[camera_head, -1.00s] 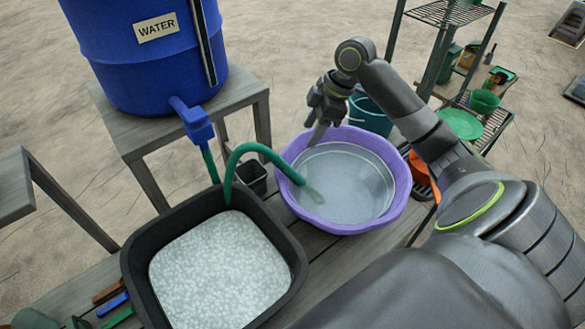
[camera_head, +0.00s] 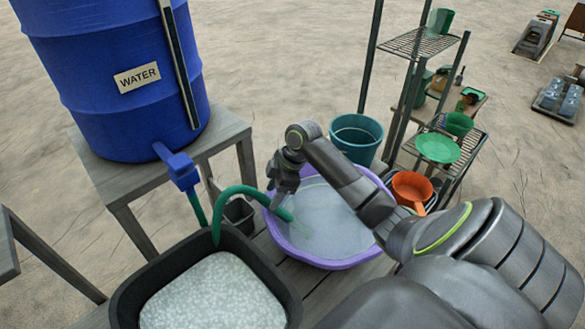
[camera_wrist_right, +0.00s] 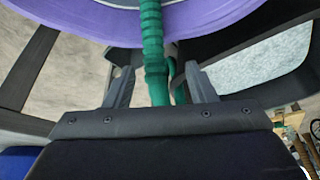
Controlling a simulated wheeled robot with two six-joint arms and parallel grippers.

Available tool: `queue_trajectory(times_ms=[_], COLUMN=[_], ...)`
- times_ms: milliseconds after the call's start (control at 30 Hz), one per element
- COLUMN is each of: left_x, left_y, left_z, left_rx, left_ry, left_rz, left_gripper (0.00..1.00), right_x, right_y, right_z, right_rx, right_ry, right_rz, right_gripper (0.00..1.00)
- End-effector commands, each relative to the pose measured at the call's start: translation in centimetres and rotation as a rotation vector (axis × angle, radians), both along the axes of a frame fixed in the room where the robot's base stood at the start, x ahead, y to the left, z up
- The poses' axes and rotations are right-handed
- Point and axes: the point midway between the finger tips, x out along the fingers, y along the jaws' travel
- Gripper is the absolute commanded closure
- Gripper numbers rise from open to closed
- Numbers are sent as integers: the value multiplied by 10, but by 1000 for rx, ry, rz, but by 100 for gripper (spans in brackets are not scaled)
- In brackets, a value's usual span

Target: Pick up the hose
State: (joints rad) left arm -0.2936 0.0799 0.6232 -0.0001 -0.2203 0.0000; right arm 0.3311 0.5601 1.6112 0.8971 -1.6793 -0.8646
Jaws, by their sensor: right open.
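The green hose (camera_head: 240,191) runs from the tap of the blue water barrel (camera_head: 118,85), arches over the black tub's rim, and its end hangs in the purple basin (camera_head: 330,263). My right gripper (camera_head: 280,198) is at the hose near its basin end. In the right wrist view the hose (camera_wrist_right: 152,45) passes between the two spread fingers of the gripper (camera_wrist_right: 158,88), with a gap on each side. The gripper is open. My left gripper is not in view.
The black tub (camera_head: 292,290) with pale, speckled contents stands at the front. A teal bucket (camera_head: 357,139), an orange pot (camera_head: 411,188) and a shelf rack (camera_head: 420,45) stand to the right. A dark small pot (camera_head: 239,214) sits behind the tub.

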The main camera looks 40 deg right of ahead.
Motion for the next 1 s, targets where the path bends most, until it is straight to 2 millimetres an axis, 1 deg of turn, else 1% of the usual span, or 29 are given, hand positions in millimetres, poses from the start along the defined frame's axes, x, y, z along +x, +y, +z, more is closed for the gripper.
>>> queue_trajectory(times_ms=[33,167,300,400,500,767,1000], left_x=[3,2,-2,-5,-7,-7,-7], left_y=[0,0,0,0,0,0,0], left_z=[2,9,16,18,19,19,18], left_rx=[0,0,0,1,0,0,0], left_ry=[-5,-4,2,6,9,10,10], left_rz=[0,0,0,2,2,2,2], left_gripper=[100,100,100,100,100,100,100], right_x=[0,4,9,12,13,14,14], right_y=[1,2,3,7,10,10,10], right_z=[-2,-12,-28,-41,-49,-51,-51], right_rx=[1,3,2,3,1,-1,-1], right_ry=[2,3,4,3,2,1,1], right_rz=[-1,-3,-1,-1,-1,0,0], right_gripper=[49,49,49,49,49,49,81])
